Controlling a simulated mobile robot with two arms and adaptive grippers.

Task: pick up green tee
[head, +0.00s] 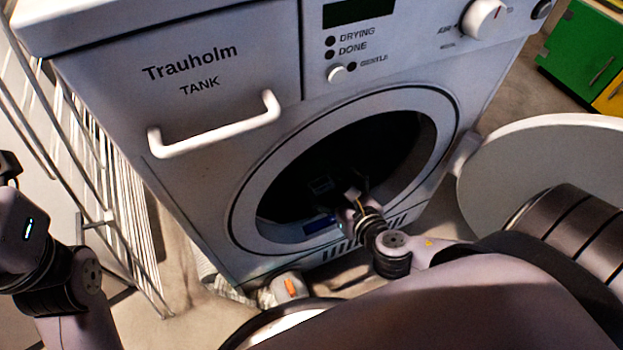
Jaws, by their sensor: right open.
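No green tee can be made out in the head view; the inside of the drum (300,175) is very dark. My right arm reaches into the round opening of the white dryer (215,190). My right gripper (343,195) is at the lower part of this opening, small and partly lost in shadow, with its jaws open. I see nothing held in it. A dark blue patch (320,225) shows at the lower rim beside it; I cannot tell what it is. My left arm is at the left edge, with its gripper end (8,168) cut off and unclear.
The round dryer door (545,165) stands open at the right. A wire drying rack (120,190) stands close on the left. A pale cloth-like thing (218,280) and a whitish object with an orange mark (284,289) lie on the floor below. Green and yellow cabinets (582,50) are at upper right.

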